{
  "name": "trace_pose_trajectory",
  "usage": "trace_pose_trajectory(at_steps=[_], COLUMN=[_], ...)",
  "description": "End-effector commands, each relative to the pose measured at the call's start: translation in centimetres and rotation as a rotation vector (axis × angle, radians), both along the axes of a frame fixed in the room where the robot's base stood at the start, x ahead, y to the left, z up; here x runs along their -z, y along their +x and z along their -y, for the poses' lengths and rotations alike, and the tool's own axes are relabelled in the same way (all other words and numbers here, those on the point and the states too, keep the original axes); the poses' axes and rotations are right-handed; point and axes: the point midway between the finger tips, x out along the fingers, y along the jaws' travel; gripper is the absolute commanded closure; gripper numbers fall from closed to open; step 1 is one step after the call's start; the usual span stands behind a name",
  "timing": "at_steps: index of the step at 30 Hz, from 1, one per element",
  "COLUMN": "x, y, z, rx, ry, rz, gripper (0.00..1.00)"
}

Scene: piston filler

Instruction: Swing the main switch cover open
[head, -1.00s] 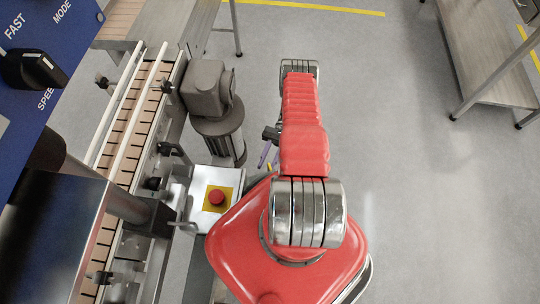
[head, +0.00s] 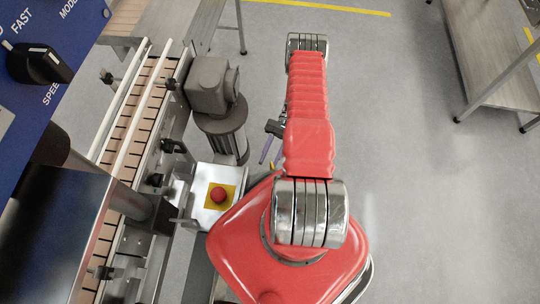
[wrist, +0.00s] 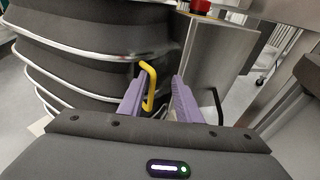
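In the wrist view my gripper (wrist: 158,90) shows two purple fingers, apart, with nothing clamped between them. A yellow bent handle (wrist: 148,88) stands between the fingers, closer to the left one; I cannot tell whether they touch. A steel box (wrist: 212,58) lies just beyond the right finger, with a red button (wrist: 201,6) at its top. In the head view the red button (head: 219,194) sits on a yellow plate. My gripper is mostly hidden there by my red arm; one purple finger (head: 265,151) shows. I cannot make out the switch cover as a separate part.
A grey motor (head: 212,88) stands beside the slatted conveyor (head: 137,100), left of my arm. A blue control panel (head: 35,95) is at the left edge. A metal table (head: 495,65) stands at the right. Open floor lies between it and my arm.

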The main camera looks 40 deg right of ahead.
Motion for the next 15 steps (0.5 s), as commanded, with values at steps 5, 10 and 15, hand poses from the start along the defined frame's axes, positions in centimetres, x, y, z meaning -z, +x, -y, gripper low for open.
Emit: trace_pose_trajectory(at_steps=[5,10,15], x=[-6.9,-7.7,-7.7], y=[0.0,0.0,0.0], z=[-0.1,-0.1,0.0], rx=[-0.005,-0.005,-0.004], ry=[0.162,0.162,0.161], rz=[-0.077,-0.077,-0.076], gripper=[0.74,0.74,0.74])
